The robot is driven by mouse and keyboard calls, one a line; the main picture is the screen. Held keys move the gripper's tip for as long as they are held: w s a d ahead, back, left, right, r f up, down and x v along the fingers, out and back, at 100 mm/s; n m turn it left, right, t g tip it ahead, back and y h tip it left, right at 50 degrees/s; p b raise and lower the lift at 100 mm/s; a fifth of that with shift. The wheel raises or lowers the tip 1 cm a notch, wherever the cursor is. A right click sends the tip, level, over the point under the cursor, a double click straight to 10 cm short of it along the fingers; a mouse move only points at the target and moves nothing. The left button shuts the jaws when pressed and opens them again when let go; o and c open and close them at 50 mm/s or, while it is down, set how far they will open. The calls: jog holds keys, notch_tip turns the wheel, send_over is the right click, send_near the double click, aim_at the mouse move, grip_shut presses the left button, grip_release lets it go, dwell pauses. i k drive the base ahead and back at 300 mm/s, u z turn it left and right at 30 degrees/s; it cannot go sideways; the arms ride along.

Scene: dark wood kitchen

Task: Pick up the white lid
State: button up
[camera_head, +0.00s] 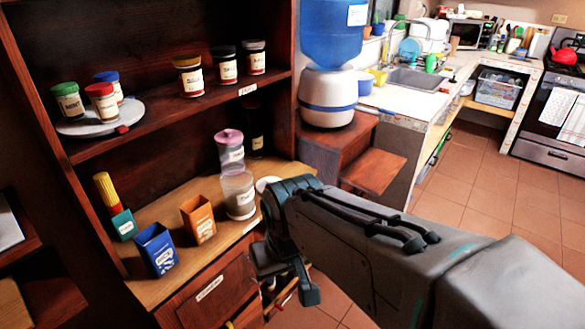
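A round white disc, which looks like the white lid (266,184), lies on the lower wooden shelf board, to the right of a clear jar (239,196). Its right side is hidden behind my arm. My gripper (287,276) hangs in front of the shelf's right front edge, lower in the picture than the lid and apart from it. Its fingers point down and look spread, with nothing visible between them.
A pink-lidded jar (230,149) stands behind the clear jar. An orange box (198,219), a blue box (155,249) and a teal holder (123,224) stand to the left. The upper shelf (160,121) overhangs. A water dispenser (328,95) stands at right. Floor at right is clear.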

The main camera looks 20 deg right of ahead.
aim_at(261, 185)
jog(key=z, duration=1.9)
jog(key=i, duration=2.3)
jog(key=u, duration=3.45)
jog(key=i, duration=0.55)
